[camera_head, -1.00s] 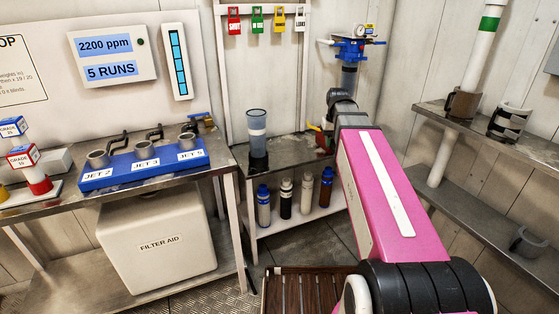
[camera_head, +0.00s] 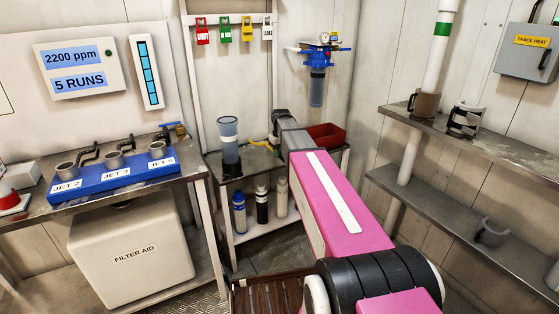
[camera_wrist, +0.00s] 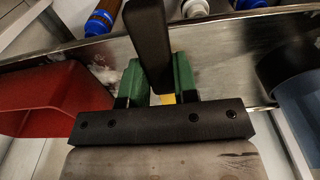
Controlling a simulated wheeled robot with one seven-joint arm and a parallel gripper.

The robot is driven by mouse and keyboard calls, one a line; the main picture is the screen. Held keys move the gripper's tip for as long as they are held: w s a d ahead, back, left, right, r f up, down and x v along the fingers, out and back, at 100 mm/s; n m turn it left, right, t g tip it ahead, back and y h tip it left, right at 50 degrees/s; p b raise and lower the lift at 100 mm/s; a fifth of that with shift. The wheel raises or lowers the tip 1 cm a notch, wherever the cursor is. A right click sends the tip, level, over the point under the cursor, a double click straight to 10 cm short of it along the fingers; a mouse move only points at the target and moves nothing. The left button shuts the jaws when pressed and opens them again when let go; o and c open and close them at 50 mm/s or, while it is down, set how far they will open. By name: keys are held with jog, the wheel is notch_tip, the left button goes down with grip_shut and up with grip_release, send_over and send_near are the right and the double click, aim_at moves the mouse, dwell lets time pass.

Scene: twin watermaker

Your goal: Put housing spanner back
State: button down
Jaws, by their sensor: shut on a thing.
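My gripper (camera_wrist: 158,82) shows in the wrist view with its two green fingers shut on the housing spanner. A dark bar of the spanner (camera_wrist: 150,42) stands between the fingers and runs to the top edge, with a bit of yellow below it. In the head view, a yellow part of the spanner (camera_head: 259,147) juts left from the far end of my pink arm, above the small bench (camera_head: 213,165). The arm hides most of my gripper there. I cannot tell whether the spanner touches the bench.
Bottles (camera_head: 262,204) stand on the shelf below. A blue filter housing (camera_head: 318,70) hangs on the wall behind. Padlocks (camera_head: 225,28) hang at upper left.

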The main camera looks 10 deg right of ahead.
aim_at(280, 168)
jog(key=shift+f, duration=1.8)
jog(key=shift+f, duration=0.6)
jog(key=c, duration=0.9)
grip_release()
jog(key=r, duration=1.3)
jog(key=shift+s+d, duration=0.1)
jog(key=shift+s, duration=0.3)
jog(key=s+f+m, duration=0.1)
jog(key=s+f, duration=0.6)
jog(key=s, duration=0.2)
jog(key=s+a+f+m, duration=0.1)
jog(key=s+f, duration=0.6)
jog(key=s, duration=0.3)
jog(key=s+a+f+m, duration=0.1)
jog(key=s+f, duration=0.6)
jog(key=s, duration=0.2)
jog(key=shift+s+a+f+m+g, duration=0.15)
jog(key=shift+s+f+m+g, duration=0.05)
jog(key=shift+m+g, duration=0.1)
